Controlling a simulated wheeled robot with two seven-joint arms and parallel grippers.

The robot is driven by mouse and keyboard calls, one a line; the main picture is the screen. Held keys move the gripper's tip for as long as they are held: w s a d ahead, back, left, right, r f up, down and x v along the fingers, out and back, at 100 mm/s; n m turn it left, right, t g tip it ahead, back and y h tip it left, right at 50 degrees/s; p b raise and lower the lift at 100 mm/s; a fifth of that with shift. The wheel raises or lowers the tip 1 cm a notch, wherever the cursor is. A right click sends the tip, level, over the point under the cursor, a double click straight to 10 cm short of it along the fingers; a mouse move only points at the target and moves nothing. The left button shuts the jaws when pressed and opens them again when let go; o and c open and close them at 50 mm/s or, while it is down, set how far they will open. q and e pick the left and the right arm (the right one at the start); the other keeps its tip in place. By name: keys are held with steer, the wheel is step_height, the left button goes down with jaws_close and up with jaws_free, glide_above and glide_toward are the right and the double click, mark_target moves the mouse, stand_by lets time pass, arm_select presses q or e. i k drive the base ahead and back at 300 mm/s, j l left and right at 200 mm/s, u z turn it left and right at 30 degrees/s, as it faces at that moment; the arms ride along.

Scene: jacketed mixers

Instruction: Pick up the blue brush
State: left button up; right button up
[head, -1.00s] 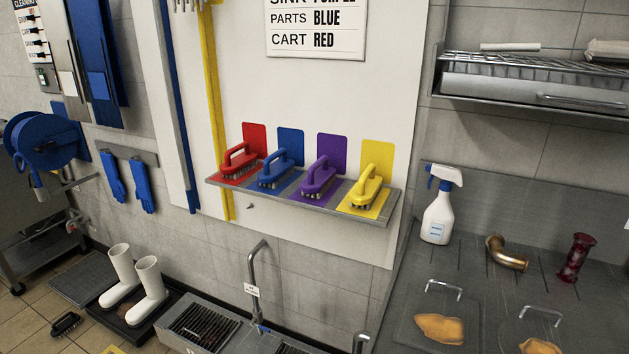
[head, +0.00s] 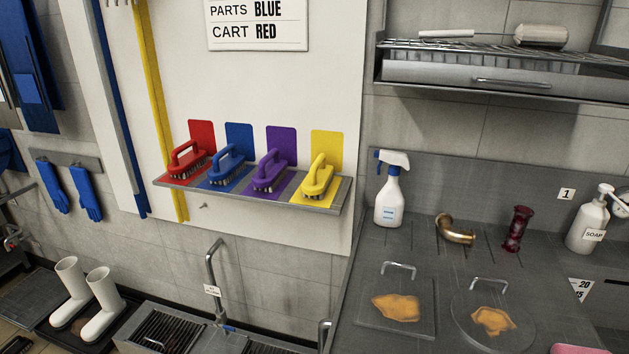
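The blue brush (head: 227,165) sits on a wall shelf (head: 333,203), bristles down, in front of a blue backing card (head: 239,137). It stands between a red brush (head: 188,160) on its left and a purple brush (head: 270,172) on its right. A yellow brush (head: 317,178) is at the shelf's right end. The blue brush has a raised loop handle. Neither of my grippers shows in the head view.
Below the shelf are a tap (head: 213,268) and a sink with grates. To the right, a grey counter (head: 353,315) holds a spray bottle (head: 389,195), a brass elbow pipe (head: 456,230), a dark red fitting (head: 516,228) and a soap bottle (head: 588,222). White boots (head: 101,305) stand at lower left.

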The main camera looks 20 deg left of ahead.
mark_target(223, 172)
steer(key=z, duration=1.35)
steer(key=u, duration=1.9)
steer(key=i+j, duration=0.1)
steer(key=j, duration=0.2)
steer(key=i+j, duration=0.15)
steer(key=j, duration=0.15)
